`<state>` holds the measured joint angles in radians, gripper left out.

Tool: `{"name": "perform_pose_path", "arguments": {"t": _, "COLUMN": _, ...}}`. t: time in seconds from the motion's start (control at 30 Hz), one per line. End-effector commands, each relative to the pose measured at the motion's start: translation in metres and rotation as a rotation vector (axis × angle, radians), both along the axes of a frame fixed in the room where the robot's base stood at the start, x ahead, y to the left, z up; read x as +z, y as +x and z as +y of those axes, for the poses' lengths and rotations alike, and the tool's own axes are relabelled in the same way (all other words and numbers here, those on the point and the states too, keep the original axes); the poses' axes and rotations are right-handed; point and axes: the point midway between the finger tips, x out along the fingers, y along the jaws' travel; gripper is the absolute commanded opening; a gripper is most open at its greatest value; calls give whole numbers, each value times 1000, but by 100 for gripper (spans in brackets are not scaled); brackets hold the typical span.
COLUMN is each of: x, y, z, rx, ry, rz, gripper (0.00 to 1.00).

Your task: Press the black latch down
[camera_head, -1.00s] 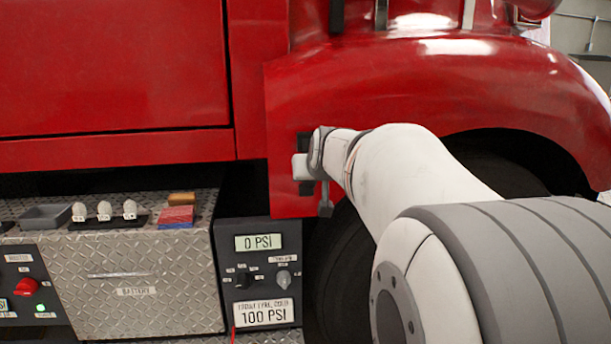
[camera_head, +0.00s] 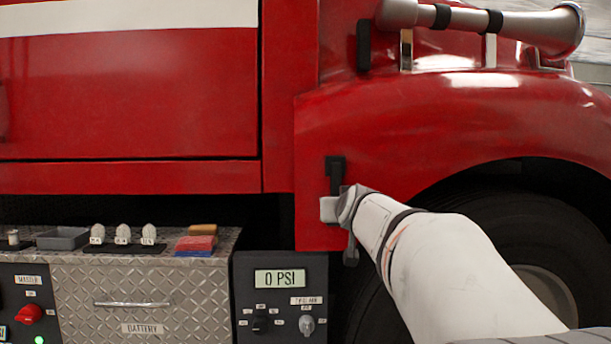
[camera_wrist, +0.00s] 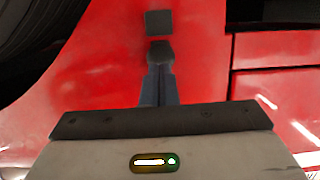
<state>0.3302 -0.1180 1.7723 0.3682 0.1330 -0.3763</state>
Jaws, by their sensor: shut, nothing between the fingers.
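The black latch (camera_head: 336,172) is a dark upright piece on the red fender panel, left of the wheel arch. My gripper's pale body sits just below its visible part in the head view, and its fingertips cannot be made out there. In the wrist view, my gripper (camera_wrist: 159,72) shows dark fingers closed together with nothing between them. Just past the fingertips is a dark block (camera_wrist: 160,50), with a separate dark square (camera_wrist: 158,22) beyond it on the red panel. I cannot tell whether the fingertips touch the block.
The front tyre (camera_head: 510,220) is right of the latch. A horn (camera_head: 490,22) is above the fender. The red door (camera_head: 130,100) is left.

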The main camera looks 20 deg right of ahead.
Motion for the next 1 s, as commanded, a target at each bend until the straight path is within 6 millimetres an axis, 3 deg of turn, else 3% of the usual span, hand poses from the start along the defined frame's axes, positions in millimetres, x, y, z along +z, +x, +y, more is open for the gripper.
{"name": "perform_pose_path", "arguments": {"t": 0.3, "x": -12, "y": 10, "z": -3, "rx": 0, "ry": 1, "rz": 1, "gripper": 0}}
{"name": "perform_pose_path", "arguments": {"t": 1.0, "x": -16, "y": 19, "z": -5, "rx": 1, "ry": 1, "rz": 2, "gripper": 0}}
